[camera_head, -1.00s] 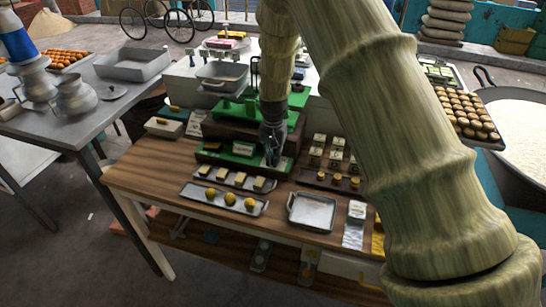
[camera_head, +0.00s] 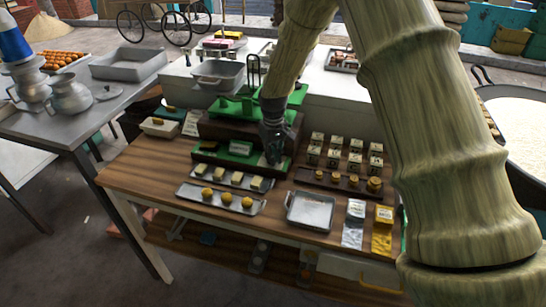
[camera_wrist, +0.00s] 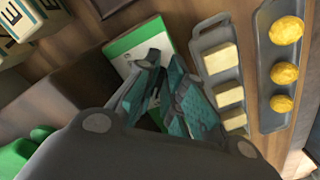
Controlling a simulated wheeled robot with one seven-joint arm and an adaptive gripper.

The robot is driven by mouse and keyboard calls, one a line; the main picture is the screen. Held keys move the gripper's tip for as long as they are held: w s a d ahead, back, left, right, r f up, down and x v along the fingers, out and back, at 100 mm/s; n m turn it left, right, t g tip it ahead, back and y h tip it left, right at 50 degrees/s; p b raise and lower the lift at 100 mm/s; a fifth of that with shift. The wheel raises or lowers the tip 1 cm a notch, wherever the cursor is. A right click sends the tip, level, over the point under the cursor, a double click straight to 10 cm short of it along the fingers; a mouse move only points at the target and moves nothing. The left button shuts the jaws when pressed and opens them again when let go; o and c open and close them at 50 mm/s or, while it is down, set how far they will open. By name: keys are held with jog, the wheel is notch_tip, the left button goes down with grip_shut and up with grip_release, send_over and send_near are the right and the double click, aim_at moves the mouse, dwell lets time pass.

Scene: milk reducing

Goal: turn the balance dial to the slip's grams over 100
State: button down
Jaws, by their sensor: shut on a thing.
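The green balance (camera_head: 240,102) stands at the back of the wooden table, with a dark base and a low green front panel (camera_head: 212,153). A small label or readout (camera_head: 240,148) sits on that panel; its text is too small to read. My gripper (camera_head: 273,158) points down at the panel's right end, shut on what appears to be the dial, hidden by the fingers. In the wrist view the fingers (camera_wrist: 165,95) close over the green and white panel (camera_wrist: 137,48). A pale slip with marks (camera_head: 192,123) stands left of the balance; its figures are not legible.
A tray of pale blocks (camera_head: 232,181) and a tray of yellow balls (camera_head: 222,197) lie in front of the panel. An empty metal tray (camera_head: 310,211), brass weights on a dark rack (camera_head: 340,182) and several printed cubes (camera_head: 335,142) are to the right.

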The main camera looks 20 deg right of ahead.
jog(key=shift+w+d+r+n, duration=0.1)
jog(key=shift+w+n, duration=0.1)
jog(key=shift+n, duration=0.45)
jog(key=shift+w+r+n, duration=0.1)
jog(key=shift+w+n, duration=0.1)
jog(key=shift+n, duration=0.45)
jog(key=c, duration=1.5)
grip_release()
jog(key=shift+w+a+f, duration=0.2)
jog(key=shift+w+f, duration=0.05)
jog(key=shift+f, duration=0.1)
jog(key=shift+s+d+r, duration=0.2)
jog(key=shift+s+r, duration=0.05)
jog(key=shift+r, duration=0.25)
notch_tip(320, 180, up, 11)
jog(key=shift+w+a, duration=0.15)
